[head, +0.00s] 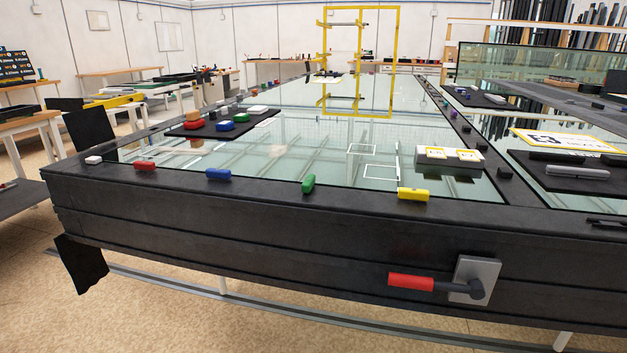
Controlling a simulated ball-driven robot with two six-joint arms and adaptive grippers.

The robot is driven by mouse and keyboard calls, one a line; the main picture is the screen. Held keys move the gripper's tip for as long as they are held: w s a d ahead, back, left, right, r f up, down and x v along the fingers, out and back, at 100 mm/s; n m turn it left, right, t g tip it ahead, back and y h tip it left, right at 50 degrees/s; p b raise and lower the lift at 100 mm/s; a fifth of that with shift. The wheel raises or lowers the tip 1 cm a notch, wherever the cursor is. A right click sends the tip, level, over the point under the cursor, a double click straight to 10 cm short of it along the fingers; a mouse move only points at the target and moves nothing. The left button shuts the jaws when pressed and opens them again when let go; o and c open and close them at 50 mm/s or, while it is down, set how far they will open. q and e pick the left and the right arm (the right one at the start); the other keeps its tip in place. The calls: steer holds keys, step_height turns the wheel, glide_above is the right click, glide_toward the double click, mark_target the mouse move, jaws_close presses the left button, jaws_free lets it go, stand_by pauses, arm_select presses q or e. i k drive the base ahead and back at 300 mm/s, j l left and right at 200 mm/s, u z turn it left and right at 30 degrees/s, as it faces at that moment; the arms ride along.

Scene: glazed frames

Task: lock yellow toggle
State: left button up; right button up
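The yellow toggle (413,194) sits on the dark front frame (250,190) of the large glazed table, right of centre. It is a small block lying with its long side roughly along the frame edge. A small dark mark shows on its face; whether it is locked cannot be told. Neither of my grippers is in the head view, and nothing touches the toggle.
Green (308,184), blue (218,174), red (145,166) and white (93,160) blocks sit along the same frame. A red-handled lever (412,281) projects from the front face below the yellow toggle. A white box (449,156) lies on the glass behind.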

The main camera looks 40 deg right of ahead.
mark_target(404, 193)
steer(key=z, duration=1.6)
